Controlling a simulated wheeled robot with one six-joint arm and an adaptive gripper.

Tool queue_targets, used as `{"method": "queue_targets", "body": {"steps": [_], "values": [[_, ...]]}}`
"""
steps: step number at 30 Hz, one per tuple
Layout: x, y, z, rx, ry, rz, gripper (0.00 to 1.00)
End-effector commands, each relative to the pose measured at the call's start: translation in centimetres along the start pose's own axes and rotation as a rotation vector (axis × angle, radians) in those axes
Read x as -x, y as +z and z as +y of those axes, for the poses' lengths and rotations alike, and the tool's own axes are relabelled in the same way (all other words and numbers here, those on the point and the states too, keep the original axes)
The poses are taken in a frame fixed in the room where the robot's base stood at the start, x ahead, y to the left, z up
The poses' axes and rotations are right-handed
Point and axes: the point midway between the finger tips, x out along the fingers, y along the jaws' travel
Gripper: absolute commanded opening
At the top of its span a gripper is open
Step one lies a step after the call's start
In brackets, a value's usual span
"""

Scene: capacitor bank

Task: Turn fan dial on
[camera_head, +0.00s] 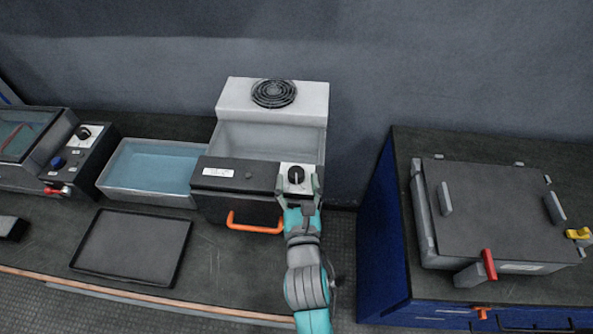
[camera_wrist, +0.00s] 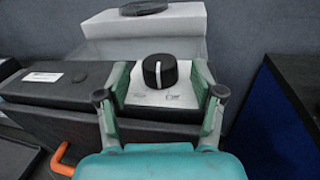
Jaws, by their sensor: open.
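The fan dial (camera_head: 296,174) is a black round knob with a white pointer line on a pale plate, at the right front of the fan unit. It also shows in the wrist view (camera_wrist: 160,71), with its line standing close to upright. My gripper (camera_head: 299,188) is open, its two fingers on either side of the dial in the wrist view (camera_wrist: 162,80). I cannot tell whether the fingers touch the knob. The fan (camera_head: 273,93) is a round black grille on top of the white housing (camera_head: 240,95).
An orange handle (camera_head: 255,224) sticks out below the dial's panel. A tray of blue liquid (camera_head: 155,168) and a dark flat tray (camera_head: 132,246) lie to the left. Another panel with a dial (camera_head: 83,132) stands farther left. A gap separates the blue bench (camera_head: 380,225) at right.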

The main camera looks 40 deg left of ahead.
Motion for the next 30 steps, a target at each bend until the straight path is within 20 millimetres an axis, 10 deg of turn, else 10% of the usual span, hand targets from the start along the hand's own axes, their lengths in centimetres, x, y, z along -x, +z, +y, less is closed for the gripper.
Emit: {"method": "queue_targets", "body": {"steps": [19,26,30], "values": [[-3.2,0.0,0.0,-0.001,0.000,0.000,0.67],[-3.2,0.0,0.0,-0.001,0.000,0.000,0.09],[-3.2,0.0,0.0,-0.001,-0.001,0.000,0.06]]}}
